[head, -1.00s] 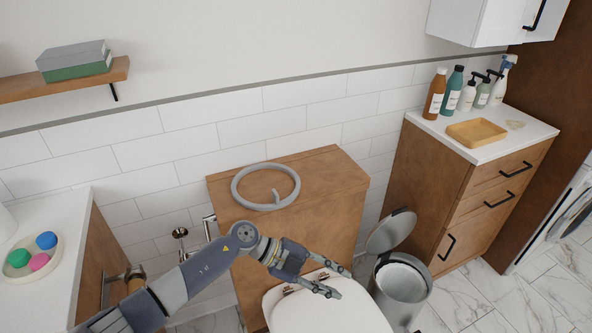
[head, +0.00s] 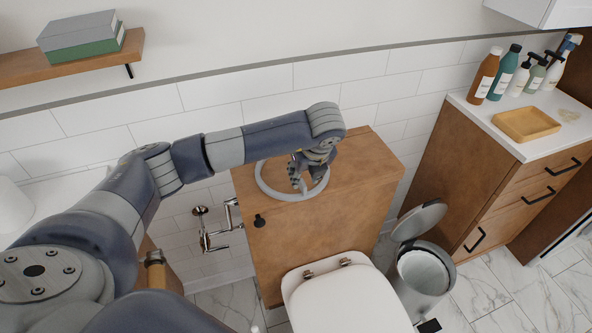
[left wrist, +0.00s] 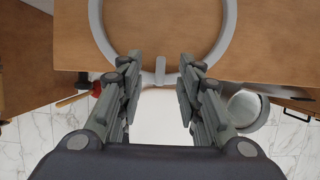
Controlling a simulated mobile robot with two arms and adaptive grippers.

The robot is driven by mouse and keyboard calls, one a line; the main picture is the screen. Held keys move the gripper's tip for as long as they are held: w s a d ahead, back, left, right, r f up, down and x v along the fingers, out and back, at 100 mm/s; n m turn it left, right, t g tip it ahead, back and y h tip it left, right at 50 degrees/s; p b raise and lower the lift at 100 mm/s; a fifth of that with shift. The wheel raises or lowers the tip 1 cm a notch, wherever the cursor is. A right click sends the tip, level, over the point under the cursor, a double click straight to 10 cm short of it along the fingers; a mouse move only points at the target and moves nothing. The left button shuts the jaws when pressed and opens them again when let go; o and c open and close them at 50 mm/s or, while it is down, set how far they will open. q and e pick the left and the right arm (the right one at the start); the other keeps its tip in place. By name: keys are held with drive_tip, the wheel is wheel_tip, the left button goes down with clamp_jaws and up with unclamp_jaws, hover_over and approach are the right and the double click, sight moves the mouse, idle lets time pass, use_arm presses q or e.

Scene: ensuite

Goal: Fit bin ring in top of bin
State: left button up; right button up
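The bin ring (head: 264,187) is a grey hoop with a small inward tab. It lies flat on the wooden cabinet top behind the toilet. My left gripper (head: 299,184) is over the ring, pointing down. In the left wrist view its fingers (left wrist: 160,68) are open, one on each side of the ring's tab, with gaps showing. The ring (left wrist: 228,30) curves beyond the fingertips there. The bin (head: 424,282) stands on the floor right of the toilet with its lid (head: 418,221) tilted up and its top open. My right gripper is not in view.
The closed toilet (head: 345,300) stands in front of the wooden cabinet (head: 340,225). A drawer unit (head: 450,170) with bottles and a tan tray (head: 527,124) stands right of the bin. A wall shelf (head: 80,60) with boxes is at upper left.

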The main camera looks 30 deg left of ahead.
use_arm(q)
drive_tip(key=shift+w+a+f, duration=0.15)
drive_tip(key=shift+f, duration=0.25)
drive_tip(key=p+x, duration=0.2)
drive_tip(key=x, duration=0.2)
drive_tip(key=shift+w+a+f, duration=0.2)
drive_tip(key=shift+w, duration=0.05)
drive_tip(key=shift+a+f, duration=0.1)
drive_tip(key=shift+f, duration=0.2)
drive_tip(key=shift+w+f, duration=0.1)
clamp_jaws()
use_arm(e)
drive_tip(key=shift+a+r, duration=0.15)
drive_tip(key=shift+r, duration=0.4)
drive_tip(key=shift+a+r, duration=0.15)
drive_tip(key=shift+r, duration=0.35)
